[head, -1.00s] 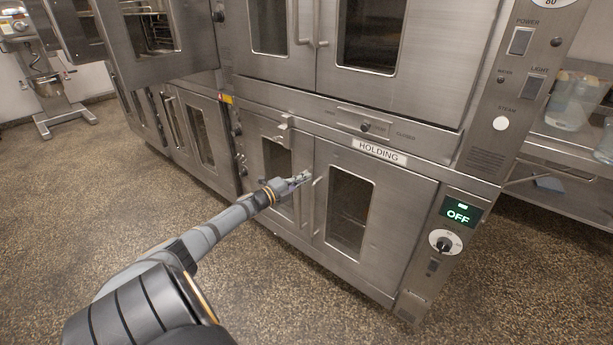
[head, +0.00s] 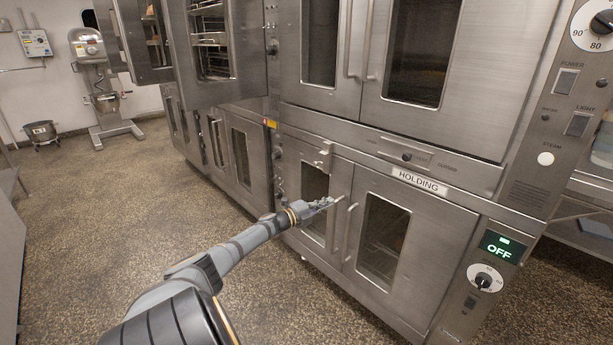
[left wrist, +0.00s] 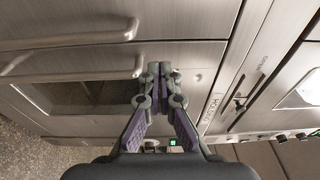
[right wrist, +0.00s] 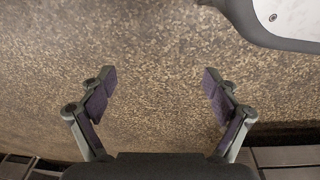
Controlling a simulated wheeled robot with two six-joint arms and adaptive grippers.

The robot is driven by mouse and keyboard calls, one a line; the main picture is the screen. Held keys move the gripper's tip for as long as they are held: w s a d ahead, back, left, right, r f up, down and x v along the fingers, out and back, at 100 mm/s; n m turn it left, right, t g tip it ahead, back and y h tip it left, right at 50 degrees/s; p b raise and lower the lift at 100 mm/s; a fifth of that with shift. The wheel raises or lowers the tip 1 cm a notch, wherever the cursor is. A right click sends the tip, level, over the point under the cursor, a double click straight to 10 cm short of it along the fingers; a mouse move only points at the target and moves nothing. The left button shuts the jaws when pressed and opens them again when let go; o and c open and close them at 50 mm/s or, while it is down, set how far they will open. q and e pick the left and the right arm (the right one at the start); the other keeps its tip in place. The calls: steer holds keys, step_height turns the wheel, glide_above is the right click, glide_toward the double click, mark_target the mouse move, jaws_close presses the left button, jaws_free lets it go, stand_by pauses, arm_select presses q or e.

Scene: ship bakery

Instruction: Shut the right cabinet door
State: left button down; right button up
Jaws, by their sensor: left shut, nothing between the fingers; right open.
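The right cabinet door (head: 441,240) is the right one of two windowed steel doors under the HOLDING label (head: 418,181). It looks flush or nearly flush with the front; a small gap cannot be ruled out. Its upright handle (head: 352,230) is along its left edge, beside the left door (head: 341,178) and that door's handle. My left gripper (head: 330,203) is shut and empty in front of the doors, near the handle tops; contact cannot be told. It also shows in the left wrist view (left wrist: 160,72), with handle bars to its left. My right gripper (right wrist: 157,78) is open and empty above the floor.
A control panel with an OFF display (head: 500,247) is right of the door. Upper oven doors (head: 470,95) are above. A windowed door (head: 250,80) stands out at upper left. A mixer (head: 104,98) stands far left. The speckled floor (head: 110,215) is clear at left.

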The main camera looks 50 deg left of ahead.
arm_select(q)
steer(key=s+a+f+b, duration=0.1)
steer(key=a+b, duration=0.1)
steer(key=a, duration=0.5)
steer(key=shift+s+b, duration=0.3)
arm_select(e)
steer(key=w+a+r, duration=0.2)
steer(key=w+r, duration=0.2)
steer(key=r, duration=0.4)
steer(key=shift+a+r, duration=0.25)
steer(key=shift+r, duration=0.1)
arm_select(q)
steer(key=shift+f, duration=0.15)
